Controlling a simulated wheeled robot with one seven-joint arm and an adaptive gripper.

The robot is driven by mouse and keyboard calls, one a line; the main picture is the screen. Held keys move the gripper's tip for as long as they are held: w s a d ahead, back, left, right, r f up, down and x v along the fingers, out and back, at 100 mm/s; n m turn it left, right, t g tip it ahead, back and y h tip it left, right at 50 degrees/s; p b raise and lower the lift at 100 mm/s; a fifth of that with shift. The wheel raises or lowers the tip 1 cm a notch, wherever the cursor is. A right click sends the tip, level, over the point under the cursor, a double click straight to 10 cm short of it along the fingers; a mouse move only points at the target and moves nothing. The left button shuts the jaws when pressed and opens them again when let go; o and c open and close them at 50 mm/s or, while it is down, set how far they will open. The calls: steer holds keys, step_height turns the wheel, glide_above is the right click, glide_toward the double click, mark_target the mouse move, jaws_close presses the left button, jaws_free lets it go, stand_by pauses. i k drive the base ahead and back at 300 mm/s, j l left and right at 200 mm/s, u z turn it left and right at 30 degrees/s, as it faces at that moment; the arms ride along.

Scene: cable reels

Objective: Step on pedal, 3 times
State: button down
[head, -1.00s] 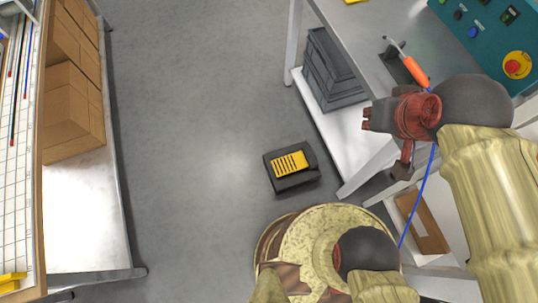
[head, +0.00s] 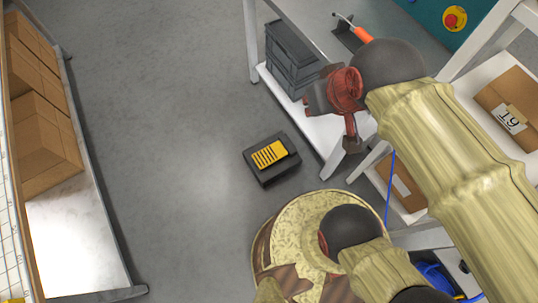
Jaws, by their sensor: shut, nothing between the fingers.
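The pedal is a black box with a ribbed yellow top plate (head: 269,154). It lies on the grey floor in the middle of the head view, beside the leg of a white shelf table. My gripper (head: 308,100) is dark red and black and shut with nothing in it. It appears up and to the right of the pedal in the picture, over the edge of the lower shelf and apart from the pedal. My arm comes in from the right.
Grey crates (head: 290,55) stand on the white lower shelf. Cardboard boxes (head: 40,140) sit on a shelf at the left. A box labelled 19 (head: 507,112) is at the right. The floor (head: 170,120) left of the pedal is clear.

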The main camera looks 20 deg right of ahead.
mark_target(263, 158)
steer(key=z, duration=0.25)
steer(key=i+j+z, duration=0.1)
steer(key=j+z, duration=0.9)
steer(key=j, duration=0.75)
steer(key=k+j+z, duration=0.1)
steer(key=j, duration=0.45)
steer(key=k+j, duration=0.1)
steer(key=j, duration=0.45)
